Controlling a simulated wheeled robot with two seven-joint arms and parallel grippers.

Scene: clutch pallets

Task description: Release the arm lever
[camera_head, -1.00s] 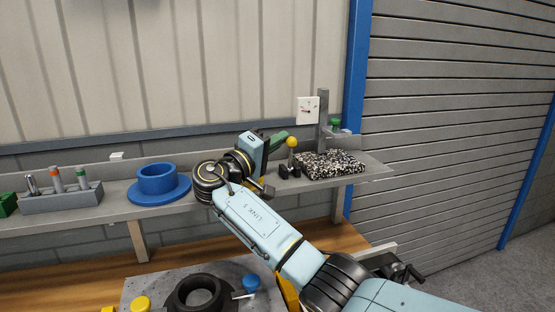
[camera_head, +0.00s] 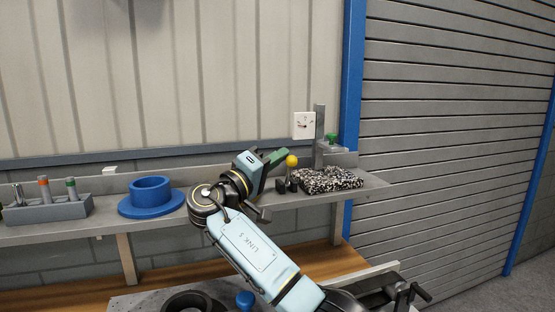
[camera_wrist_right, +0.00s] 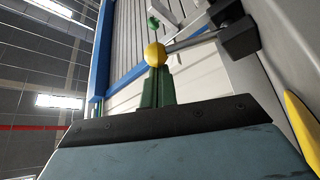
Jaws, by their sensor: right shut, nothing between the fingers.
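The arm lever shows as a yellow ball knob (camera_head: 291,160) on a short rod above a dark bracket (camera_head: 287,186) on the shelf. My right gripper (camera_head: 279,155) has its green fingers shut and empty, with the tips beside the knob on its left. In the right wrist view the shut fingers (camera_wrist_right: 157,84) point at the yellow knob (camera_wrist_right: 154,54), which overlaps their tips. I cannot tell whether they touch. The lever's rod (camera_wrist_right: 193,40) runs right to a dark bracket block (camera_wrist_right: 238,38). My left gripper is not in view.
A speckled black-and-white block (camera_head: 328,181) lies right of the lever, before a grey post (camera_head: 319,135) and a green knob (camera_head: 332,137). A blue flanged ring (camera_head: 150,196) and a grey tool holder (camera_head: 48,210) stand left on the shelf (camera_head: 105,222).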

